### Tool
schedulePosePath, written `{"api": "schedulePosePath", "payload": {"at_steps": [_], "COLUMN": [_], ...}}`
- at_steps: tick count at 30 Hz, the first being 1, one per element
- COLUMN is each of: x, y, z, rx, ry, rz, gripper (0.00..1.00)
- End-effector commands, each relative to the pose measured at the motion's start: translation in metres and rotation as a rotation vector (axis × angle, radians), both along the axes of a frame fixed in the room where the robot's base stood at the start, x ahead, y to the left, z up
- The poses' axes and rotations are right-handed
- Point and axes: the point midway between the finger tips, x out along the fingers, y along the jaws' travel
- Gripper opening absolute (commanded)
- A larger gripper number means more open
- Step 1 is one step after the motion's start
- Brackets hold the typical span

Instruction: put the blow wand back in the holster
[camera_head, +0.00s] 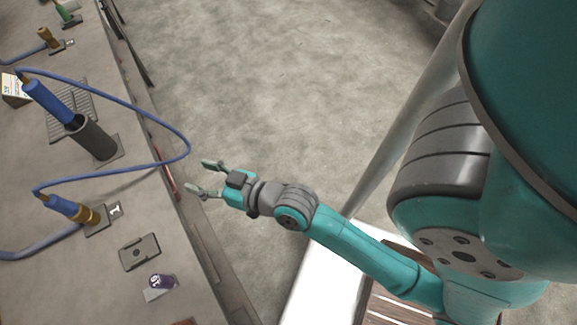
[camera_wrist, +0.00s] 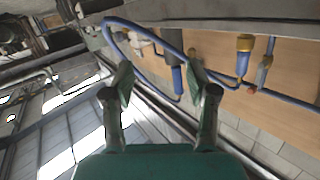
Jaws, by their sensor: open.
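The blow wand (camera_head: 48,102) has a blue handle and leans at the upper left in the head view. Its lower end meets a dark grey cylindrical holster (camera_head: 92,138) on a flat base; the end appears to be inside the mouth, but I cannot tell how deep. A blue hose (camera_head: 150,118) loops from the wand's top over the bench edge to a brass-and-blue fitting (camera_head: 72,209). My gripper (camera_head: 202,177) is open and empty beside the bench's right edge, apart from the wand. In the wrist view, a blue handle (camera_wrist: 178,78) shows beyond the open fingers (camera_wrist: 160,78).
The grey bench (camera_head: 60,175) fills the left side. A grey plate (camera_head: 139,252) and a small purple item (camera_head: 161,281) lie nearer the front. A ribbed plate (camera_head: 72,108) lies behind the wand. The hose loop overhangs near my gripper. Open floor (camera_head: 270,80) lies right of the bench.

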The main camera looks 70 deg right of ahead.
Motion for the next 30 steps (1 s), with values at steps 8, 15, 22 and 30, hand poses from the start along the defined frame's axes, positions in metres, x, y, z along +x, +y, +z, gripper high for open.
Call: {"api": "schedulePosePath", "payload": {"at_steps": [8, 15, 22, 30], "x": [-0.095, -0.174, -0.232, -0.253], "y": [0.007, 0.013, 0.019, 0.021], "z": [-0.034, -0.038, -0.027, -0.020], "rx": [-0.035, -0.083, -0.120, -0.133], "ry": [0.062, 0.093, 0.106, 0.108], "rz": [-0.044, -0.038, -0.005, 0.015], "gripper": [0.58, 0.58, 0.58, 0.58]}}
